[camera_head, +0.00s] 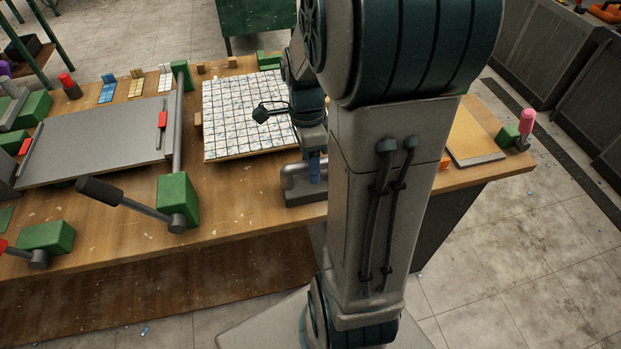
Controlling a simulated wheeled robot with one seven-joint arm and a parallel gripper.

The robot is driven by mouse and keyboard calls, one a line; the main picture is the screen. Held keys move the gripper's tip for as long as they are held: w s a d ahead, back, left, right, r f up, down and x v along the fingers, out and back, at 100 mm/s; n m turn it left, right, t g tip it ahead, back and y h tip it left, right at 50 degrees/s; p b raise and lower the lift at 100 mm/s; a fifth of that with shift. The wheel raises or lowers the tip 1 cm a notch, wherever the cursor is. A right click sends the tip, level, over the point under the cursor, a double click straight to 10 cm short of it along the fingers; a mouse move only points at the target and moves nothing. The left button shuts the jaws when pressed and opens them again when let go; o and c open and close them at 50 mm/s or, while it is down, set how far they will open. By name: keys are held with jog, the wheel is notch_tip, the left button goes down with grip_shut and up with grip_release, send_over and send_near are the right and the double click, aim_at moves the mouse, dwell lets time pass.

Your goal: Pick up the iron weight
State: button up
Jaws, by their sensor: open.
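The iron weight (293,190) is a grey metal block with a raised bar handle. It stands on the wooden table near the front edge, just in front of the tiled sheet. My gripper (315,172) points down at the right end of the weight, at about handle height. It is open. My arm hides the right part of the weight, and I cannot tell whether a finger is on either side of the handle or touches it.
The white mosaic sheet (225,115) lies behind the weight. A grey plate (95,140) with green clamp blocks (178,195) and a black-handled lever (100,190) is at left. A tan board (470,135) and a pink-handled tool (526,122) are at right.

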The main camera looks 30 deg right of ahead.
jog(key=shift+s+f, duration=0.15)
jog(key=shift+f, duration=0.4)
grip_shut()
jog(key=shift+r, duration=0.1)
dwell(0.9)
